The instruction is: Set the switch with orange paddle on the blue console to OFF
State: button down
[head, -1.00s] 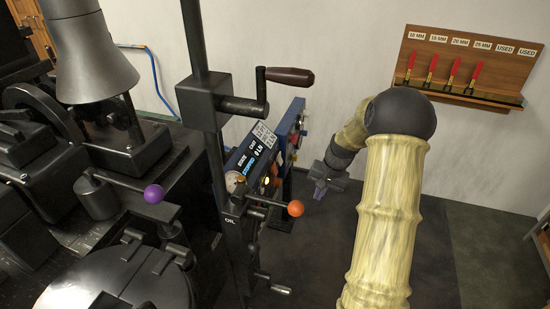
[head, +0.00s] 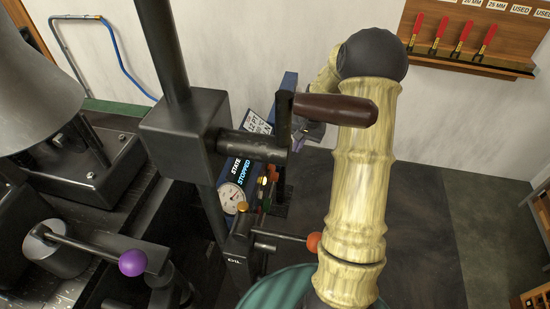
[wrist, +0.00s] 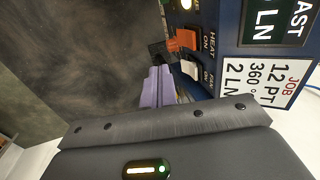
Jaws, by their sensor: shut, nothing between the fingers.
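The blue console (wrist: 229,28) fills the upper right of the wrist view; in the head view it stands beyond the black press post (head: 237,176). The orange paddle (wrist: 184,40) sits beside the label HEAT, with ON printed near it. I cannot tell its set position. A white paddle (wrist: 190,70) by the label FAN is just below it in the picture. My gripper (wrist: 160,50) is shut and empty, its dark tips close to the left of the orange paddle; contact is unclear. In the head view my gripper (head: 309,132) is partly hidden behind the handle.
A crank with a brown handle (head: 335,110) stands in front of my forearm. An orange ball lever (head: 314,241) and a purple ball lever (head: 132,262) stick out nearby. A wooden tool rack (head: 470,45) hangs on the back wall. Open floor lies to the right.

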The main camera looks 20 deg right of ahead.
aim_at(272, 166)
dwell(0.3)
jog(key=w+a+f, duration=0.3)
jog(key=a+f, duration=0.2)
jog(key=f, duration=0.6)
jog(key=shift+w+b, duration=0.15)
jog(key=shift+b, duration=0.15)
